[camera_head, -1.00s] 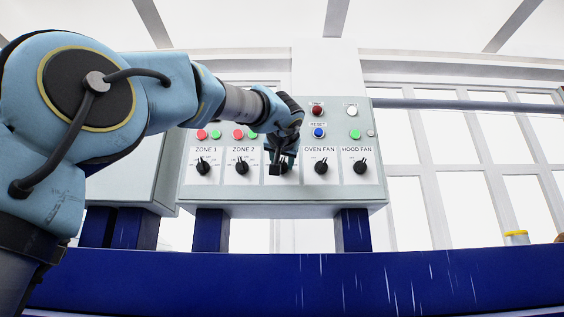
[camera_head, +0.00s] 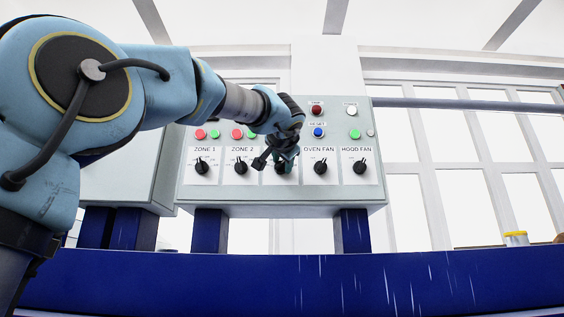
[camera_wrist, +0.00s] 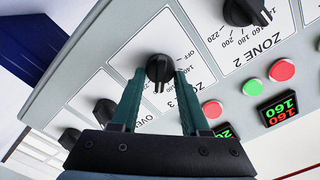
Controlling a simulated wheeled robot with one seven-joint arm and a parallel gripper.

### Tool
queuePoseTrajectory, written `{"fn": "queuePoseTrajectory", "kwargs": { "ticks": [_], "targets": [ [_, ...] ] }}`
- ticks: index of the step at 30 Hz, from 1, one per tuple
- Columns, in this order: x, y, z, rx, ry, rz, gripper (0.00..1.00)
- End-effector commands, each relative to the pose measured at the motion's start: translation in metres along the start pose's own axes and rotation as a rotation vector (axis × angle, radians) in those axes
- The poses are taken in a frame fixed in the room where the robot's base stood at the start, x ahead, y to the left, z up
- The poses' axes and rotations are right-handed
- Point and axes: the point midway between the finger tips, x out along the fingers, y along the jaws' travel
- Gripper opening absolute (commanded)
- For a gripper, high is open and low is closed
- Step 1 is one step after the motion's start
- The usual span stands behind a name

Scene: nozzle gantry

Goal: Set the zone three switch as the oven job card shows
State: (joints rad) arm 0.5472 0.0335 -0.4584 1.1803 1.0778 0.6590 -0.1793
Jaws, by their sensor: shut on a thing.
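The zone 3 switch (camera_wrist: 160,68) is a black round knob on a white label plate, between the two green fingers of my gripper (camera_wrist: 161,80) in the wrist view. The fingers are shut on it. Its ridge points toward the palm in that view. OFF shows beside the knob; parts of the other scale marks are hidden by the fingers. In the head view my gripper (camera_head: 279,163) is at the panel between ZONE 2 and OVEN FAN, covering most of the switch. No oven job card can be made out.
The grey control panel (camera_head: 230,205) also carries the zone 1 (camera_head: 202,167), zone 2 (camera_head: 240,167), oven fan (camera_head: 320,167) and hood fan (camera_head: 360,167) knobs close by. Coloured buttons sit above. A blue beam (camera_head: 430,280) runs in front, below the panel.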

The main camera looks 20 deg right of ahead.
Motion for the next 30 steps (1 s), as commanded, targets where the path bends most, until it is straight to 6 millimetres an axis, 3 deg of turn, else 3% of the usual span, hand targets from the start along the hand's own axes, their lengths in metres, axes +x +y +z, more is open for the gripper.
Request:
{"fn": "queuePoseTrajectory", "kwargs": {
  "ticks": [12, 13, 21, 30],
  "targets": [
    [-0.0002, 0.0005, -0.0006, 0.009, 0.002, 0.001, 0.00],
    [-0.0003, 0.0005, -0.0007, 0.009, 0.002, 0.001, 0.46],
    [-0.0002, 0.0002, -0.0004, 0.008, 0.001, 0.000, 0.75],
    [-0.0039, 0.0003, -0.0001, 0.008, 0.001, 0.000, 0.75]
  ]
}}
